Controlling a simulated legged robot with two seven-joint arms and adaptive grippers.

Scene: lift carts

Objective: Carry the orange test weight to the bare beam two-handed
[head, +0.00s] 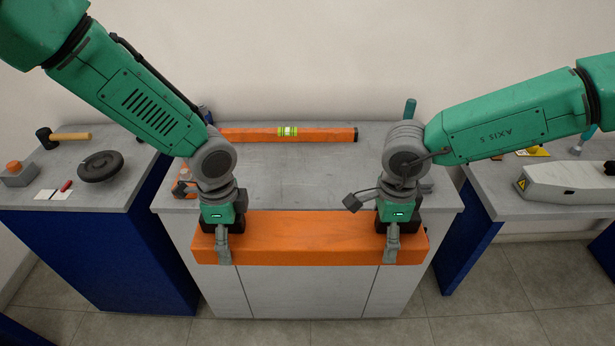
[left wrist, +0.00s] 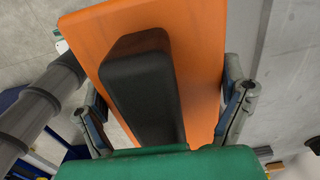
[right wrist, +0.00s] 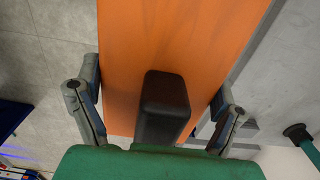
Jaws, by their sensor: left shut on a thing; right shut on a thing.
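The orange test weight (head: 307,240) is a long block lying level across the front edge of the middle bench. My left gripper (head: 222,238) is shut on its left end from above, and my right gripper (head: 391,238) is shut on its right end. In the left wrist view the weight (left wrist: 205,70) lies between the two fingers, with a black block over it. The right wrist view shows the weight (right wrist: 200,35) between the fingers too. I cannot tell whether the weight's underside touches the bench. I cannot make out a bare beam in these views.
The left bench holds a black disc (head: 100,166) and a mallet (head: 62,137). The right bench holds a pale device (head: 560,183). Narrow floor gaps separate the benches.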

